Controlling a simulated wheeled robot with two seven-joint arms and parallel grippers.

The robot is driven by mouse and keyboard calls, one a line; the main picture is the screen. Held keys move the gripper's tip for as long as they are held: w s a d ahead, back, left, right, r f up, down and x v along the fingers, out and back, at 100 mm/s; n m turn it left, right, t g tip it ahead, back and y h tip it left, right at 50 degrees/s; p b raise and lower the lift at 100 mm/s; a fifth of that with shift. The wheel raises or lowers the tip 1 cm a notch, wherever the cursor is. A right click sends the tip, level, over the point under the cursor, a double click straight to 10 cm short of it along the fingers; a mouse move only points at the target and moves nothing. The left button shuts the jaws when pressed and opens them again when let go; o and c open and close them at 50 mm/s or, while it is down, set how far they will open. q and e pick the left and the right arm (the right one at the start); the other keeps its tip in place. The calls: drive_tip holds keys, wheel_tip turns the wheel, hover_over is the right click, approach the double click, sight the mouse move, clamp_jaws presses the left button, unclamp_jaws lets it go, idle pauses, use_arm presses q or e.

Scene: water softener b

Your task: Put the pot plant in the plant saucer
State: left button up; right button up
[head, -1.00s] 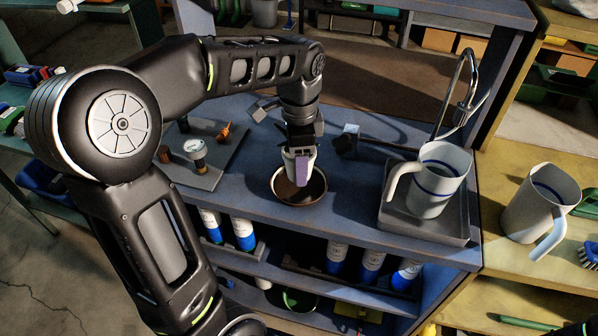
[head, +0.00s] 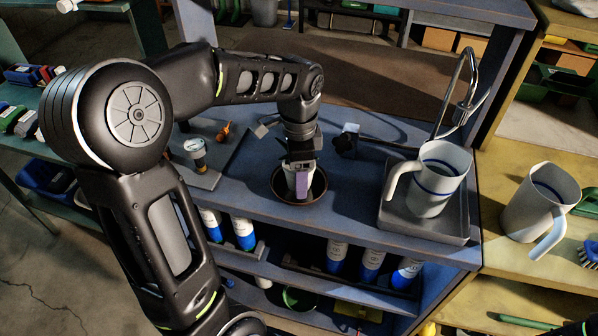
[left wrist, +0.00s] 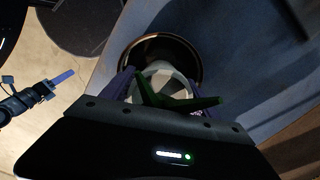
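The plant saucer (head: 281,192) is a dark round dish with a tan rim on the blue bench top. My left gripper (head: 301,180) points down over it, purple fingers on either side of the white pot of the pot plant (head: 291,181). In the left wrist view the pot (left wrist: 160,74) sits between the fingers, with green leaves (left wrist: 178,102) close to the camera. The saucer's rim (left wrist: 160,37) shows around the pot's far side. The pot is low within the saucer's outline; whether its base touches is hidden.
A white jug (head: 436,185) stands in a grey tray (head: 398,217) right of the saucer, by a tall tap (head: 470,85). A gauge (head: 196,150) on a grey plate is to the left. Bench beside the saucer is clear.

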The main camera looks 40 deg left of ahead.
use_arm(q)
drive_tip(key=shift+r, duration=0.25)
wheel_tip(320, 180, up, 12)
drive_tip(key=shift+f, duration=0.1)
idle(1.0)
